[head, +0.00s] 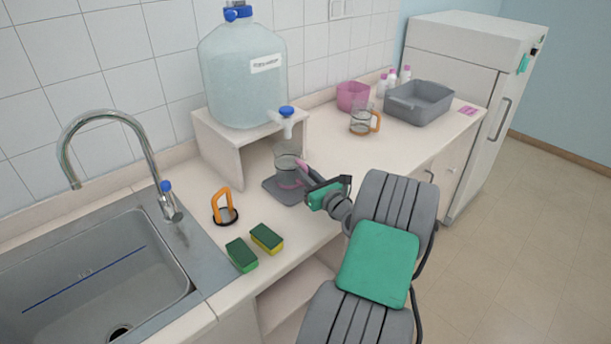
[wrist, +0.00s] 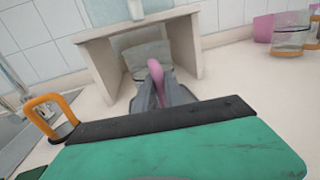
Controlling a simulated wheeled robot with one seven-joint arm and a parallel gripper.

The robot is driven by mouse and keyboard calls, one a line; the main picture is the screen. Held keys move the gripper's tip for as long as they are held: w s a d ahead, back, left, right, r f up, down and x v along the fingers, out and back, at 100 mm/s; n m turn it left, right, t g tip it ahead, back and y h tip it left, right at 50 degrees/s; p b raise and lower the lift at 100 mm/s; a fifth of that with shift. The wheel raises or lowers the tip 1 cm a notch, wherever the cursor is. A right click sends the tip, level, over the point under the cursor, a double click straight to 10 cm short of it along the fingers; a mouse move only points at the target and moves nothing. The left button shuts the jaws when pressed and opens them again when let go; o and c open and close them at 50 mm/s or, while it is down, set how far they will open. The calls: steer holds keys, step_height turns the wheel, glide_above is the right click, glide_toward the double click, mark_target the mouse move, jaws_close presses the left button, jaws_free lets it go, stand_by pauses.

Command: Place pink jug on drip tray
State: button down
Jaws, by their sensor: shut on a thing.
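The pink jug (head: 287,162) is a clear vessel with a pink handle and some pink low down. It is upright, under the tap of the big water bottle. The dark grey drip tray (head: 270,187) lies on the counter below it; I cannot tell whether the jug's base touches it. My gripper (head: 304,176) is shut on the jug's handle from the right. In the wrist view the pink handle (wrist: 155,72) stands between my fingers (wrist: 162,92), with the clear jug body (wrist: 148,55) behind it.
The water bottle (head: 243,75) stands on a white stand (head: 217,145). A jug with an orange handle (head: 225,205) and two sponges (head: 266,238) are left, near the sink (head: 90,270). Another orange-handled jug (head: 362,121), a pink tub (head: 353,96) and a grey basin (head: 420,102) are farther right.

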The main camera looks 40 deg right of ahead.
steer(key=c, duration=1.4)
jaws_free()
steer(key=shift+f, duration=0.1)
steer(key=shift+r, duration=0.2)
steer(key=s, duration=0.4)
steer(key=s+a+b, duration=0.1)
steer(key=s, duration=0.3)
steer(key=s+a, duration=0.1)
steer(key=s, duration=0.2)
steer(key=shift+s+b, duration=0.3)
steer(key=shift+s, duration=0.1)
